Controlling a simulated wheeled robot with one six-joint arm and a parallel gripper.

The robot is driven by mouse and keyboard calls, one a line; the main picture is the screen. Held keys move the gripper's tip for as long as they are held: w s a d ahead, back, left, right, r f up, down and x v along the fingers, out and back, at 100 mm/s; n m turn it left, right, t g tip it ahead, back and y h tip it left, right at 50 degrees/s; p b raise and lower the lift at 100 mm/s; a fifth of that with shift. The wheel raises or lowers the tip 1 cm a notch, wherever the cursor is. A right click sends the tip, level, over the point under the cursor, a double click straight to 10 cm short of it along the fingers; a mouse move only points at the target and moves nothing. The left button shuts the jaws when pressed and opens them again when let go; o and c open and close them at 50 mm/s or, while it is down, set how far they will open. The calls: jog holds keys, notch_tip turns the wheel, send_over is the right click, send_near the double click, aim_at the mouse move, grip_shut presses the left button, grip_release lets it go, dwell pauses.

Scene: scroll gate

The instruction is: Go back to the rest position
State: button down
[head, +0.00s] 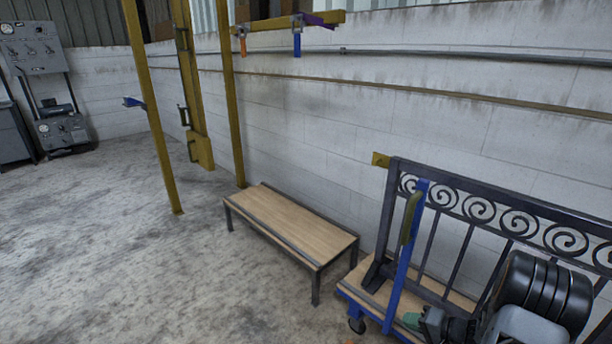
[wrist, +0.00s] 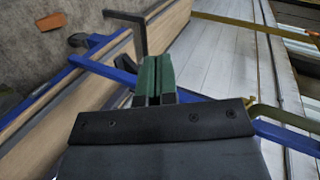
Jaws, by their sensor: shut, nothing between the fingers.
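My gripper (head: 412,320) is low at the bottom right of the head view, beside the blue trolley (head: 392,325). In the wrist view its green fingers (wrist: 153,78) are together, with nothing between them. The dark scroll gate (head: 480,208) stands upright on the trolley, behind my gripper and arm. My arm hides part of the gate's lower right. An olive handle-like piece (head: 410,217) is at the trolley's blue upright (head: 401,270).
A low wooden bench (head: 290,222) stands left of the trolley. Yellow posts (head: 152,110) and a yellow beam (head: 285,22) with hanging orange and blue pieces stand further back. Grey equipment (head: 36,50) is at far left. The concrete floor at left is clear.

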jog(key=s+a+r+n+g+p, duration=0.1)
jog(key=a+r+n+g+p, duration=0.1)
jog(key=a+r, duration=0.35)
jog(key=s+a+r+n+g+p, duration=0.1)
jog(key=a+r+g+p, duration=0.15)
jog(key=r, duration=0.55)
jog(key=s+a+r+n+h+p, duration=0.1)
jog(key=s+a+r+h+p, duration=0.1)
jog(key=r, duration=0.6)
jog(key=s+a+r+n+h+p, duration=0.1)
jog(key=s+a+r+h+p, duration=0.2)
jog(key=s+r+p, duration=0.3)
jog(key=s+a+r+n+h+p, duration=0.2)
jog(key=s+r+h+p, duration=0.2)
jog(key=r, duration=0.7)
jog(key=shift+s+a+r+g, duration=0.2)
jog(key=shift+s+a+g, duration=0.05)
jog(key=shift+s+g, duration=0.1)
